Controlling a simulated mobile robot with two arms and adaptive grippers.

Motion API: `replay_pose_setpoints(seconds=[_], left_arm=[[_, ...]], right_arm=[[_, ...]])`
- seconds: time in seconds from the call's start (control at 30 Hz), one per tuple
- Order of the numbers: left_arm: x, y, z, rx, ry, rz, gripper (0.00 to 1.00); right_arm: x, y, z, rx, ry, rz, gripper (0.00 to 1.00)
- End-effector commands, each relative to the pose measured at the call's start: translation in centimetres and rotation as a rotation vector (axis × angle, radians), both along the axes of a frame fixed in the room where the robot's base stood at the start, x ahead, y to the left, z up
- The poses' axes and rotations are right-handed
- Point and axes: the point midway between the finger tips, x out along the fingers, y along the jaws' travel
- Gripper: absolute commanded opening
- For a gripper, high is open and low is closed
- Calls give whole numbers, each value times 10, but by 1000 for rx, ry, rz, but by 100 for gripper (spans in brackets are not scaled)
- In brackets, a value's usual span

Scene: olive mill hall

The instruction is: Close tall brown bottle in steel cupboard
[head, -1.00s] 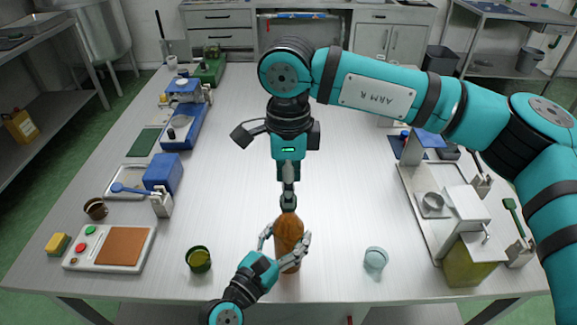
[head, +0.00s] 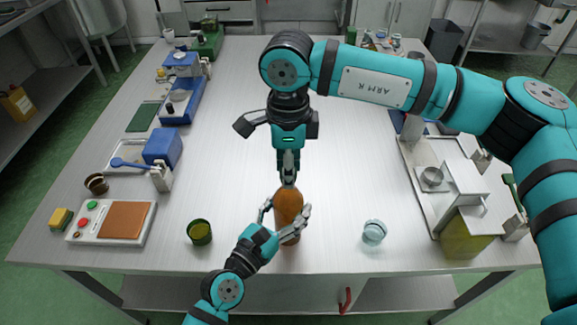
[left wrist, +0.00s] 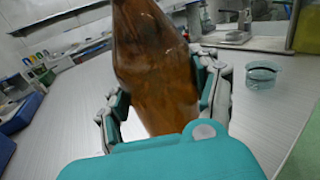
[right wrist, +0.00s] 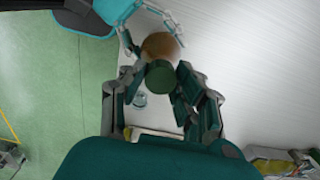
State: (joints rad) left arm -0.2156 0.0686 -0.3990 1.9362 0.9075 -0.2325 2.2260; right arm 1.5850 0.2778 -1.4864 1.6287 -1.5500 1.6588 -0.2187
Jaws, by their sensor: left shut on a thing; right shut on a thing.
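The tall brown bottle (head: 288,205) stands upright at the front middle of the steel table. My left gripper (head: 286,216) is shut around its body; its fingers flank the brown glass in the left wrist view (left wrist: 160,85). My right gripper (head: 288,178) points straight down at the bottle's top. In the right wrist view, its fingers close on a round dark green cap (right wrist: 160,77), with the brown bottle (right wrist: 160,44) just beyond. The neck is mostly hidden, so I cannot tell whether the cap is seated. I cannot identify the steel cupboard with certainty.
A dark green jar (head: 200,232) stands left of the bottle and a clear glass dish (head: 374,232) right of it. A control board (head: 85,238) lies front left. A white press-like unit (head: 458,205) stands right. A red handle (head: 346,300) shows below the table edge.

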Motion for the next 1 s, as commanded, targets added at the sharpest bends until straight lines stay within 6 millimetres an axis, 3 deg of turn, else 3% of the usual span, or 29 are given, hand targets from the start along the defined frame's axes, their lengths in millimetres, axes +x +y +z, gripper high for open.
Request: replay_pose_setpoints(seconds=[0.3,0.33,0.5,0.83,1.0], left_arm=[[0,0,0,2,0,-1,0],[0,0,0,2,0,-1,0],[0,0,0,2,0,-1,0],[0,0,0,1,0,-1,0],[0,0,0,1,0,-1,0]], right_arm=[[2,0,1,1,-5,-19,0],[2,0,1,1,-5,-19,34],[1,0,1,1,-4,-18,56],[1,0,3,1,-3,-18,57],[2,0,26,2,-6,-18,57]])
